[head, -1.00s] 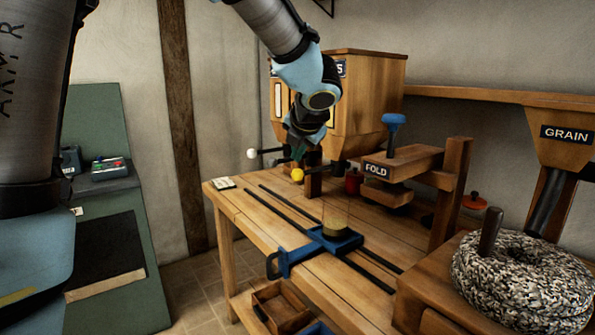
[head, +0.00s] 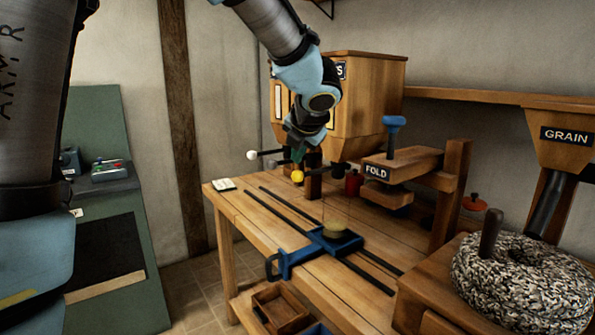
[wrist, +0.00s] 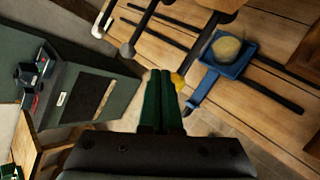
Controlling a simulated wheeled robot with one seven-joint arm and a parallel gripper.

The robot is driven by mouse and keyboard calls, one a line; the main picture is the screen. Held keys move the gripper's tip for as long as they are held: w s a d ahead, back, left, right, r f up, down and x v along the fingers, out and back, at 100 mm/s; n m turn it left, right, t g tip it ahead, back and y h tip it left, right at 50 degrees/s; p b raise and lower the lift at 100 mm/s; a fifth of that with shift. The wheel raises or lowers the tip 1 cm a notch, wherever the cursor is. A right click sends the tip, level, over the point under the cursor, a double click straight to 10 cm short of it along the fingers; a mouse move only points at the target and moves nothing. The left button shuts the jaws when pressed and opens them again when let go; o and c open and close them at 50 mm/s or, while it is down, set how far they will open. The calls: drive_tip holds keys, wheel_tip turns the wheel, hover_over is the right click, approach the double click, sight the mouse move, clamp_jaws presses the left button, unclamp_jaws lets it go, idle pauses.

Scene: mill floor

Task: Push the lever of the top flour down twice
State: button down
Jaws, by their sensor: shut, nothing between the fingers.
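A wooden hopper (head: 375,95) stands at the back of the bench, its label mostly hidden by my arm. Below its front, a lever with a white knob (head: 252,155) and one with a yellow knob (head: 297,177) stick out to the left. The yellow knob (wrist: 177,80) also shows in the wrist view, just past my fingertips. My gripper (head: 298,158) is shut and empty, pointing down close above the yellow knob; I cannot tell whether they touch.
The carriage rides on dark rails (head: 370,275) along the bench. A FOLD press (head: 400,165) with a blue handle stands to the right, and a GRAIN hopper (head: 566,150) farther right. A green cabinet (head: 115,260) stands at the left.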

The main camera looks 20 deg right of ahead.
sight(297, 176)
idle(0.7)
drive_tip(key=shift+f, duration=0.4)
drive_tip(key=shift+f+b, duration=2.15)
drive_tip(key=shift+f, duration=0.45)
idle(2.1)
drive_tip(key=shift+r, duration=0.2)
idle(0.4)
drive_tip(key=shift+r+p, duration=2.85)
drive_tip(key=shift+p, duration=0.15)
